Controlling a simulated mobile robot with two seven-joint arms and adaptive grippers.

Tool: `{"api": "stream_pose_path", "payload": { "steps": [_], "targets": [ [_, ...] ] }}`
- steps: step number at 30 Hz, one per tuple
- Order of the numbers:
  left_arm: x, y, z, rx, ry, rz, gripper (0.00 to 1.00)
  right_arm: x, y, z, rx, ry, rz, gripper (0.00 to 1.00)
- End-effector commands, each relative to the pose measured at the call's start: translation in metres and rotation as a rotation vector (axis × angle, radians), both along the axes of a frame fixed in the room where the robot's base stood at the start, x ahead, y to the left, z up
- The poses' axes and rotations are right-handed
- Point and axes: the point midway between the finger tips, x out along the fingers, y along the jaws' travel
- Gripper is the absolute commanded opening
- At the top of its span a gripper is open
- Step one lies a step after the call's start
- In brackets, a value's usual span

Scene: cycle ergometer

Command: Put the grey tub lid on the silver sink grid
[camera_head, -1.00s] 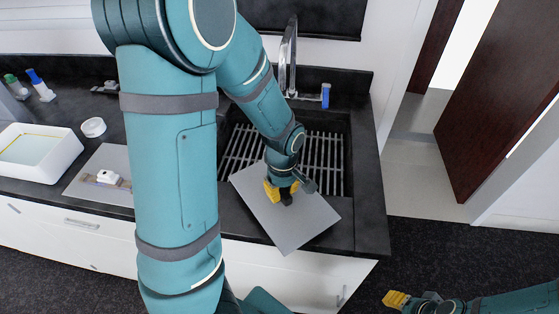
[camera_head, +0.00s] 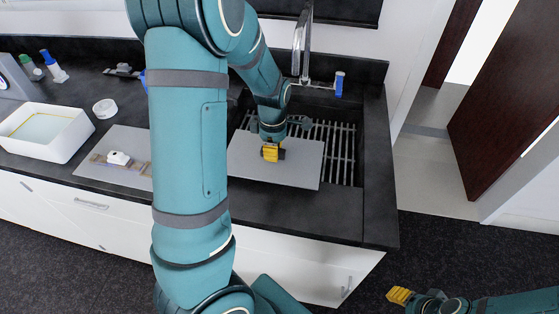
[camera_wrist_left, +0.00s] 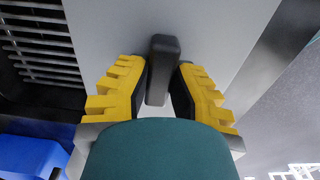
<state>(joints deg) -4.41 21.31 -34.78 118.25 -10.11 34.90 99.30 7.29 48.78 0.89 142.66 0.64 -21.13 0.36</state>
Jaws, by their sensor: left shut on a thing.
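The grey tub lid (camera_head: 303,166) is a flat grey plate, held over the front left of the sink. In the left wrist view the lid (camera_wrist_left: 225,35) has a dark bar handle (camera_wrist_left: 163,65) between my yellow fingers. My left gripper (camera_head: 272,153) is shut on that handle. The silver sink grid (camera_head: 343,150) lies in the dark sink; its bars show to the right of and behind the lid, and the lid hides the rest. I cannot tell whether the lid touches it. My right gripper (camera_head: 399,296) is low at the right, away from the counter; its opening is unclear.
A tall faucet (camera_head: 302,45) and a blue bottle (camera_head: 339,84) stand behind the sink. On the left counter are a white tub (camera_head: 62,150), a grey board (camera_head: 95,172) with a small white item, and a round white dish (camera_head: 105,109). My left arm hides part of the counter.

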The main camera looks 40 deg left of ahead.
Motion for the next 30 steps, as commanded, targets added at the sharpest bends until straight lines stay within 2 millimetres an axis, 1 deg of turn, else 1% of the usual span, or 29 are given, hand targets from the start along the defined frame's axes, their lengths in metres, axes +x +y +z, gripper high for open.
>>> {"api": "stream_pose_path", "payload": {
  "steps": [1,3,10,12,18,21,27,30],
  "targets": [
    [0.011,0.007,-0.002,0.0,-0.001,0.001,0.0,0.0,0.0,-0.002,0.0,0.001,0.001,0.47],
    [0.025,0.014,-0.001,0.002,0.0,0.001,0.0,-0.001,0.0,-0.003,0.0,0.002,0.002,0.47],
    [0.065,0.036,-0.001,0.0,0.0,0.0,0.0,-0.002,0.0,-0.005,0.001,0.003,0.003,0.47],
    [0.061,0.033,-0.021,-0.003,0.005,-0.002,0.0,-0.002,0.001,-0.009,0.002,0.006,0.004,0.47],
    [0.06,0.033,-0.059,-0.002,0.004,-0.002,0.0,-0.005,0.001,-0.015,0.002,0.011,0.008,0.47],
    [0.061,0.033,-0.07,-0.001,0.002,-0.001,0.0,-0.005,0.001,-0.017,0.003,0.012,0.01,0.47],
    [0.061,0.033,-0.081,0.0,0.001,-0.002,0.0,-0.006,0.001,-0.018,0.003,0.013,0.01,0.47],
    [0.06,0.033,-0.093,-0.002,0.002,-0.002,0.0,-0.007,0.001,-0.02,0.004,0.015,0.011,0.47]
  ]
}}
